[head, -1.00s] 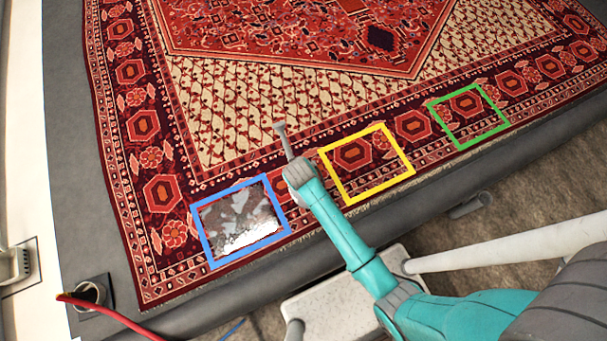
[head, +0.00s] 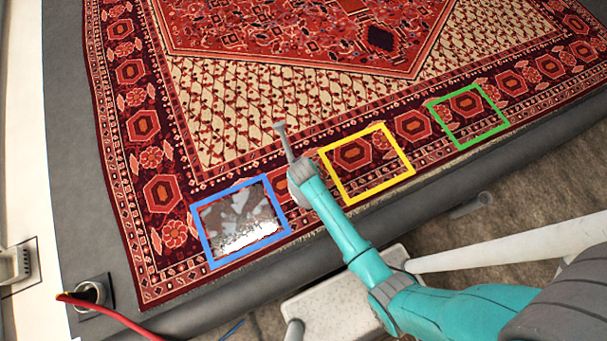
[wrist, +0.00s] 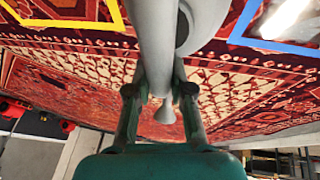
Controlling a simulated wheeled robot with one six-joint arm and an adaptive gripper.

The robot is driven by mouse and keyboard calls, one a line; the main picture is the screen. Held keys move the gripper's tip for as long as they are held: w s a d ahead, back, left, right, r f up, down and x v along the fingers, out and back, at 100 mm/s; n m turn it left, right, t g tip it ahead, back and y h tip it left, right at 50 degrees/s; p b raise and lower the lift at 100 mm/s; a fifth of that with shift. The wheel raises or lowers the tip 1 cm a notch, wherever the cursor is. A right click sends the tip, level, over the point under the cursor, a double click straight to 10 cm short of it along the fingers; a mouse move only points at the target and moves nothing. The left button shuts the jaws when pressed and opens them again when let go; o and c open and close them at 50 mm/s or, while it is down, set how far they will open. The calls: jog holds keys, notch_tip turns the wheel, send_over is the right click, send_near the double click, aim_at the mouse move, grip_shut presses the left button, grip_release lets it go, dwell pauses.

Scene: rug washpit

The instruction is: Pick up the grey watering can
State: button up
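The grey watering can (wrist: 153,40) fills the upper middle of the wrist view, with its long spout ending in a flared tip (wrist: 165,114). My gripper (wrist: 160,82) has one finger on each side of the can's grey part and appears closed on it. In the head view, the spout (head: 284,142) sticks out beyond the end of my arm, between the blue and yellow squares. Most of the can is hidden there by my wrist. I cannot tell whether the can touches the rug.
A patterned red rug (head: 215,125) covers the platform. Blue (head: 207,239), yellow (head: 337,177) and green (head: 448,125) square outlines lie along its near border. A whitish, wet-looking patch (head: 240,222) fills the blue one. A red hose (head: 110,314) lies at lower left.

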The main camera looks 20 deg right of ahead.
grip_shut()
jog(key=shift+w+r, duration=0.1)
jog(key=shift+r, duration=0.05)
notch_tip(320, 180, up, 10)
jog(key=shift+f, duration=0.1)
dwell(0.4)
grip_release()
grip_shut()
